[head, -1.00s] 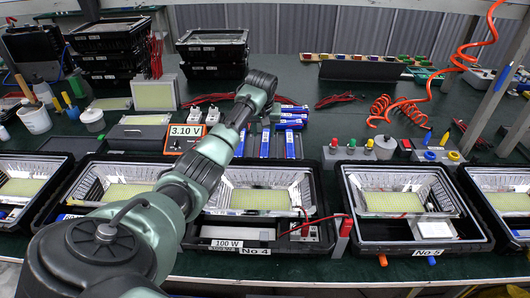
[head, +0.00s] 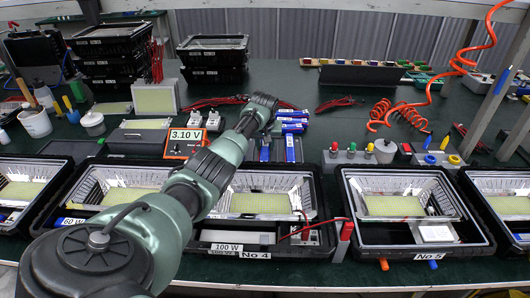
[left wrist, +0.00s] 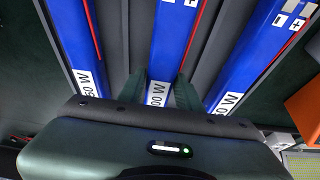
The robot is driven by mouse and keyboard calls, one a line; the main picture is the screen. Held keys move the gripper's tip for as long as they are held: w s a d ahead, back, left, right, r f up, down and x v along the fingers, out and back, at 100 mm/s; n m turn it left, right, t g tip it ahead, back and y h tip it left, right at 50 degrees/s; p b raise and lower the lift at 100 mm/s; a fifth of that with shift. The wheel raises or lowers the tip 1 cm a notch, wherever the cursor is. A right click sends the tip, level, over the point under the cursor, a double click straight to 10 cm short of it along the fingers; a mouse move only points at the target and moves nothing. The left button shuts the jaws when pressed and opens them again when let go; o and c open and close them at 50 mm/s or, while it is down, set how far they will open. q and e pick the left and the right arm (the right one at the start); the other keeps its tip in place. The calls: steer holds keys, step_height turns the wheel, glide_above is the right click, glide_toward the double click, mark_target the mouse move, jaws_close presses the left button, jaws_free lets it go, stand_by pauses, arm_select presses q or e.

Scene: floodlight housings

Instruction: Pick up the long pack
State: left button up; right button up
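Three long blue packs lie side by side in grey slots in the left wrist view. The middle pack (left wrist: 168,50) has a white label, partly covered, ending in "00 W". Another pack (left wrist: 78,40) lies to its left and one (left wrist: 250,55) to its right. My left gripper (left wrist: 162,92) has its fingers apart, one on each side of the middle pack near its label; whether they touch it is unclear. In the head view my left arm reaches over the packs, and its fingers are hidden there. One blue pack (head: 290,148) shows beside it. My right gripper is not in view.
An orange meter reading 3.10 V (head: 187,142) stands left of the packs. More blue packs (head: 292,119) lie behind. Black housings, one marked No 5 (head: 425,254), line the front edge. Stacked black housings (head: 213,60) stand at the back. Orange coiled hoses (head: 400,110) are at right.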

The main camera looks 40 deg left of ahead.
arm_select(q)
jaws_close()
steer(key=shift+r, duration=0.1)
